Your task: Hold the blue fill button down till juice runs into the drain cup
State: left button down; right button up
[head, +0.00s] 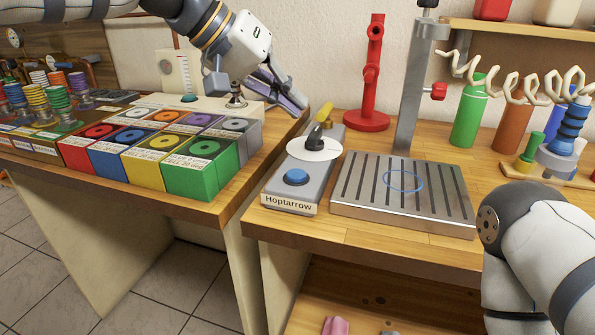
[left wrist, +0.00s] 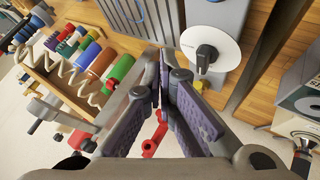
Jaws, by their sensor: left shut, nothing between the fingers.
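The blue fill button (head: 297,178) sits on the front of a grey box (head: 279,193) labelled Hoptarrow. Behind it the box carries a white disc (head: 322,151) with a black knob (head: 314,136); the disc also shows in the left wrist view (left wrist: 225,50). The slotted metal drain tray (head: 345,204), marked with a blue ring (head: 403,181), lies right of the box. I see no cup on it. My left gripper (head: 294,101) is shut and empty, above and behind the button, apart from it; its purple fingers fill the middle of the left wrist view (left wrist: 166,92). My right gripper is out of the picture.
A metal post (head: 412,90) and a red stand (head: 370,80) rise behind the tray. Coloured boxes (head: 201,166) fill the left bench. Green and orange cylinders (head: 469,112) and a coiled cream hose (head: 510,85) stand right. A gap separates the benches.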

aim_at(293, 171)
pick_arm(q)
jog(key=shift+f+b, duration=0.35)
jog(key=shift+f, duration=4.05)
jog(key=shift+f, duration=0.15)
jog(key=shift+f, duration=0.3)
jog(key=shift+f, duration=0.5)
jog(key=shift+r, duration=0.15)
dwell(1.4)
jog(key=shift+r, duration=0.8)
jog(key=shift+r+p, duration=0.5)
jog(key=shift+r, duration=2)
